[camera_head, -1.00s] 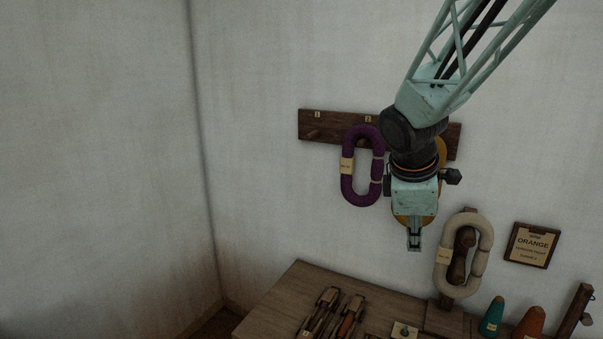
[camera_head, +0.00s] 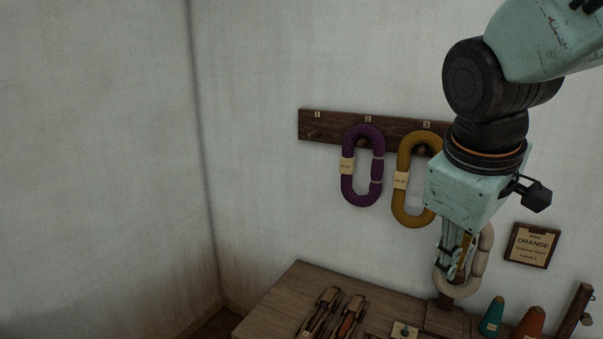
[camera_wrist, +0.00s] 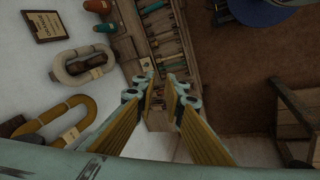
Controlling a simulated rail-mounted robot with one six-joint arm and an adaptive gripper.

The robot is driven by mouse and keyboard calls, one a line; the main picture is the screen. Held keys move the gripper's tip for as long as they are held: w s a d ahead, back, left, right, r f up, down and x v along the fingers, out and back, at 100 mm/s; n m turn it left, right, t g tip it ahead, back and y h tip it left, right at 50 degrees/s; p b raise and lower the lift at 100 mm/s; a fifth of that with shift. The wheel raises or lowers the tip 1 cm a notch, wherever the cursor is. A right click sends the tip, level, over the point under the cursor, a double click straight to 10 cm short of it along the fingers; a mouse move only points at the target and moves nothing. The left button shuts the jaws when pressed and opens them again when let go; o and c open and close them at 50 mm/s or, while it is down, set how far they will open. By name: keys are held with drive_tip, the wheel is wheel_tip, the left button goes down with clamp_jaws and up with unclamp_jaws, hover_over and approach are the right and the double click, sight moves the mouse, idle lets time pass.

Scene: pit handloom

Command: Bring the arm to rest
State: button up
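My gripper (camera_head: 453,262) hangs pointing down in front of the wall, overlapping the cream yarn hank (camera_head: 480,252) in the head view. In the wrist view, the two yellow-padded fingers of my gripper (camera_wrist: 161,82) stand apart with nothing between them. The cream hank (camera_wrist: 84,65) and the yellow hank (camera_wrist: 58,127) are to their left. The yellow hank (camera_head: 402,199) hangs at peg 3, partly behind my wrist. The purple hank (camera_head: 348,188) hangs at peg 2.
The wooden peg rail (camera_head: 335,130) is on the wall; its peg 1 is bare. A bench (camera_head: 285,300) below holds shuttles (camera_head: 350,318) and cones (camera_head: 493,316). An "ORANGE" sign (camera_head: 532,244) hangs at the right. A wooden frame (camera_wrist: 295,105) stands at right in the wrist view.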

drive_tip(key=s+a+m+y, duration=0.1)
drive_tip(key=s+a+m, duration=0.1)
drive_tip(key=s, duration=0.8)
drive_tip(key=s+a+m+y, duration=0.1)
drive_tip(key=s+a+m, duration=0.2)
drive_tip(key=s, duration=0.6)
drive_tip(key=shift+s+r+m, duration=0.35)
drive_tip(key=shift+r+m, duration=0.05)
drive_tip(key=shift+m, duration=0.7)
